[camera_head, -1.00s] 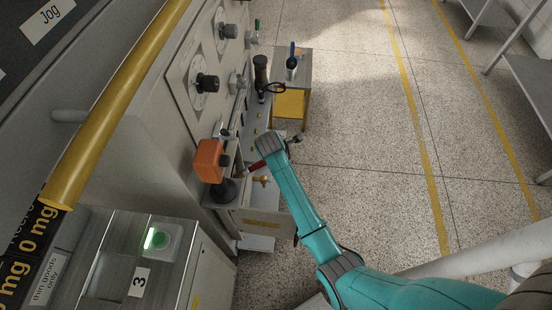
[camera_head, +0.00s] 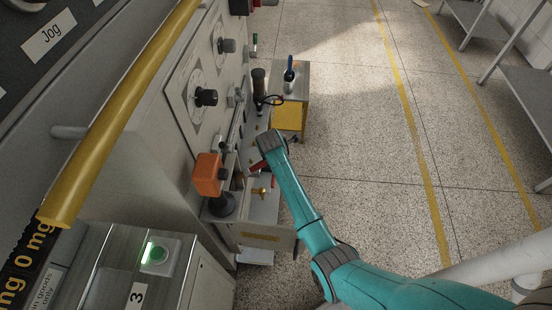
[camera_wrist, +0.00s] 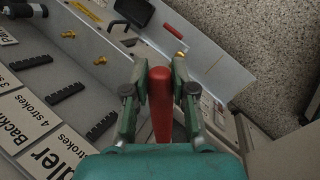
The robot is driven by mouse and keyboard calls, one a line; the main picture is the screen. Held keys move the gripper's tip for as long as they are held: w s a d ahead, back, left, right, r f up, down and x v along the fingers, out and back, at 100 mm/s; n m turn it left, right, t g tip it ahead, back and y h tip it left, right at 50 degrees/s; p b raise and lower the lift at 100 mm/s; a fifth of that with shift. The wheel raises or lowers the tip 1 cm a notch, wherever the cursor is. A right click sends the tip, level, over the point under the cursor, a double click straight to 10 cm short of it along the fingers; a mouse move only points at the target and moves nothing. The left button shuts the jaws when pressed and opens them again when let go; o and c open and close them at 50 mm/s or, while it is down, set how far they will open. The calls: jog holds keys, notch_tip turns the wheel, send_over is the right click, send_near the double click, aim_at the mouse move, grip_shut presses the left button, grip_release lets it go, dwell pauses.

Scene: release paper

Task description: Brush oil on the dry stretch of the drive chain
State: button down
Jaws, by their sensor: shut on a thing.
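My gripper (camera_wrist: 160,85) is shut on a red handle (camera_wrist: 161,105), seen in the wrist view with a finger pad on each side. The handle's far end is hidden or too small to make out, so I cannot see bristles. In the head view my gripper (camera_head: 260,162) is by the side of the machine, and a bit of the red handle (camera_head: 257,168) shows there. Black toothed strips (camera_wrist: 68,89) lie on a labelled panel to the left in the wrist view. I cannot tell whether any of them is the drive chain.
An orange box (camera_head: 207,174) on a black base stands close left of my gripper. A light metal tray edge (camera_wrist: 225,65) and brass knobs (camera_wrist: 100,61) are close by in the wrist view. A small yellow cabinet (camera_head: 289,115) stands beyond.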

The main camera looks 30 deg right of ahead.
jog(key=s+a, duration=0.8)
jog(key=s, duration=0.3)
jog(key=shift+s+a, duration=0.25)
dwell(1.4)
jog(key=shift+d, duration=0.1)
jog(key=shift+s+d, duration=0.9)
jog(key=shift+d, duration=0.3)
jog(key=shift+s+d, duration=0.85)
jog(key=shift+d, duration=0.4)
jog(key=shift+s+d, duration=0.9)
jog(key=shift+d, duration=0.2)
jog(key=shift+w, duration=0.1)
